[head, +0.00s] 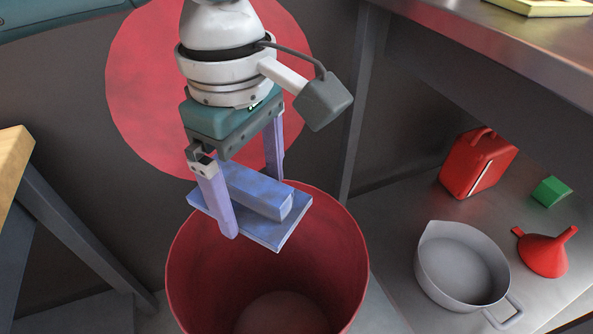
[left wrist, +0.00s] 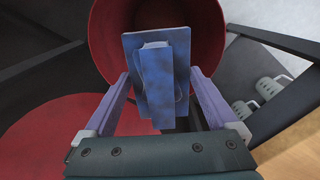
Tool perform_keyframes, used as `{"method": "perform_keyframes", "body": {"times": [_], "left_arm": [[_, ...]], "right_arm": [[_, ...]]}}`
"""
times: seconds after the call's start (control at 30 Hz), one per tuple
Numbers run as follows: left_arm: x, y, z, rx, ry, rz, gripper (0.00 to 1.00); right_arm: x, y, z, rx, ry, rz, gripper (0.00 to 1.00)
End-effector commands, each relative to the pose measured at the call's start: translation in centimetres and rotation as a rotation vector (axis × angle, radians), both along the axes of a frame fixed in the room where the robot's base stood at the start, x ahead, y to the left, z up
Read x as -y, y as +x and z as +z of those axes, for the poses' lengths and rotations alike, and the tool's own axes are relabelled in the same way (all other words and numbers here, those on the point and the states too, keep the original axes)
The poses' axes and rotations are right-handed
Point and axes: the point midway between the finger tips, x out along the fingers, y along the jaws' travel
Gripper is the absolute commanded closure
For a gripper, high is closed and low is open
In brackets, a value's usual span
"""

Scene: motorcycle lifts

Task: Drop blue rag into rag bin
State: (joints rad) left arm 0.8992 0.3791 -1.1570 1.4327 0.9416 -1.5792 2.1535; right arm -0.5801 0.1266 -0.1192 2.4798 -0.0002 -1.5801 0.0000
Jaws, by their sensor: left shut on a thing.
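The blue rag (head: 262,220) looks like a flat blue slab with a raised block on top. My left gripper (head: 253,192) is shut on the raised block, one finger on each side, and holds the rag level above the mouth of the red rag bin (head: 190,270). In the left wrist view the rag (left wrist: 158,75) sits between the fingers of the gripper (left wrist: 160,105), with the bin's round red wall (left wrist: 105,45) behind it. The bin's visible inside looks empty. My right gripper is not in view.
A steel shelf at right holds a grey pan (head: 460,265), a red can (head: 478,165), a red funnel (head: 545,250) and a green block (head: 551,191). A steel bench top (head: 500,50) overhangs it. A wooden-topped table (head: 12,165) stands at left.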

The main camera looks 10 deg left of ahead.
Motion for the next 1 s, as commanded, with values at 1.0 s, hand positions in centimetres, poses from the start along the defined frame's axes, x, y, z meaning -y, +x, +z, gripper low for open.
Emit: {"method": "perform_keyframes", "body": {"times": [1.0], "left_arm": [[0.6,-0.9,-12.9,-0.008,0.009,0.14,0.71]], "right_arm": [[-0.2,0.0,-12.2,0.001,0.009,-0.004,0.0]]}}
